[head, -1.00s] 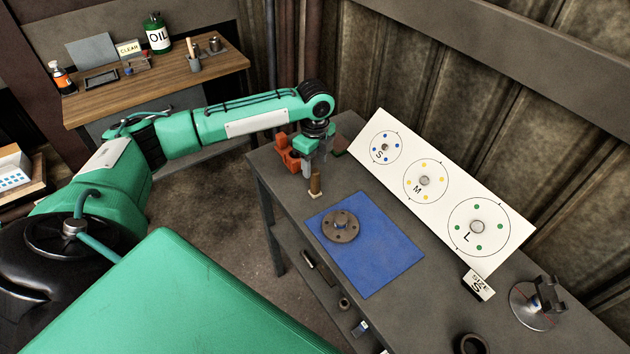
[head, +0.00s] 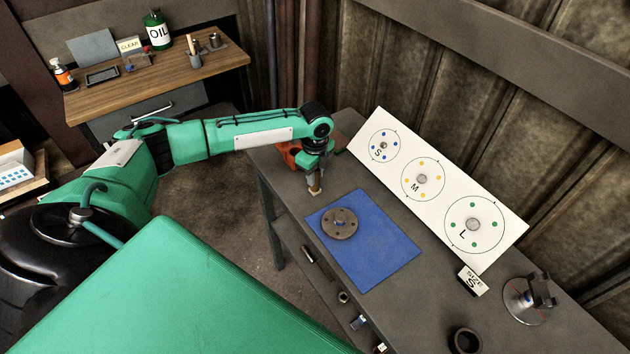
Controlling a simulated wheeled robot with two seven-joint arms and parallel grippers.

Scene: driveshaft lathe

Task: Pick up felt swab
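The felt swab (head: 315,191), a short brown handle with a pale tip at the bottom, is upright at the table's left edge, just beyond the blue mat. My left gripper (head: 314,181) has come down over it from above. The fingers are at the handle and hide its upper part; only the lower end shows. I cannot tell whether the fingers have closed on it. My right gripper is out of view.
A round flange with holes (head: 340,223) lies on the blue mat (head: 385,250). A red-orange holder (head: 291,155) stands close behind my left gripper. A white S/M/L board (head: 447,205), a size sign (head: 472,281) and a round stand (head: 528,300) are to the right.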

